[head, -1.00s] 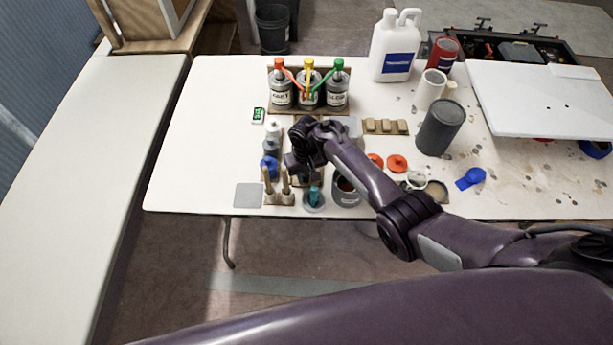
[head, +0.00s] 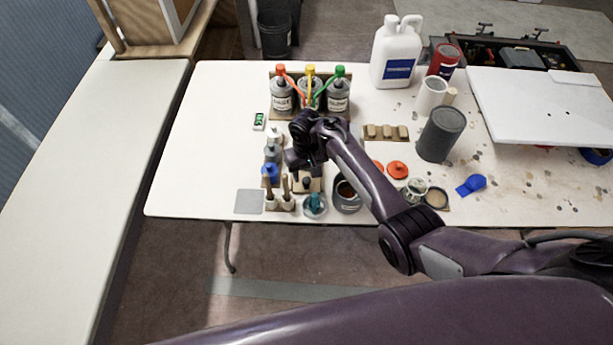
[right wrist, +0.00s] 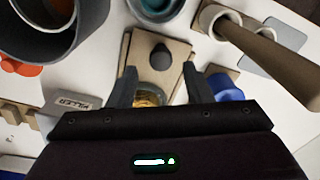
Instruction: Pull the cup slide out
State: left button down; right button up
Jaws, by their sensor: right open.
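The cup slide (right wrist: 172,83) is a tan wooden board with a dark knob (right wrist: 160,57), in the upper middle of the right wrist view. In the head view a small part of it (head: 314,184) shows just below my right gripper (head: 303,166). My right gripper (right wrist: 158,86) is open, its two dark fingers apart over the board, pointing toward the knob end. A round cup or opening with amber contents (right wrist: 149,99) shows between the fingers, partly hidden by the gripper body. The knob lies beyond the fingertips, not gripped. My left gripper is not in view.
A grey pot (head: 347,196) stands right of the slide. A brush holder (head: 281,204) and blue-capped bottle (head: 271,172) stand left. A teal item in a round dish (head: 314,206) is at the front.

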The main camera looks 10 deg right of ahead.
jog(key=shift+r, duration=1.8)
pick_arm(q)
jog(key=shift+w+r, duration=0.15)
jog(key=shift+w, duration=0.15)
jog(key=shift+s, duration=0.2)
pick_arm(e)
jog(key=shift+s, duration=0.1)
